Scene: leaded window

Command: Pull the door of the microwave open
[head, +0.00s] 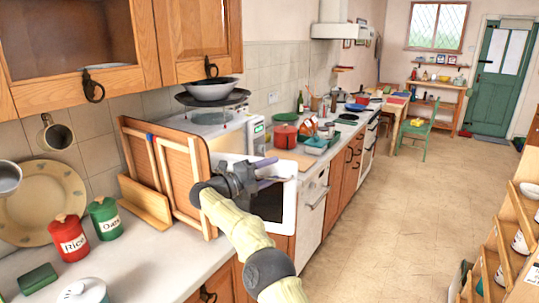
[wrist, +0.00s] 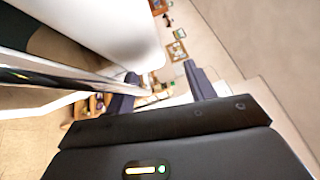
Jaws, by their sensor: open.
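The microwave (head: 212,118) is a white box on the left counter, with a control panel (head: 258,137) on its right. Its white-framed door (head: 288,208) stands swung out from the body over the counter front. My gripper (head: 270,171) is in front of the door's upper part, with its jaws open, and my arm hides part of the door. In the wrist view the fingers (wrist: 162,88) are apart, and a pale panel with a shiny edge, likely the door, runs beside the left finger. I cannot tell whether they touch.
A red pot (head: 285,136) stands farther along the counter. The floor (head: 385,200) to the right is clear up to a wooden rack (head: 507,245).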

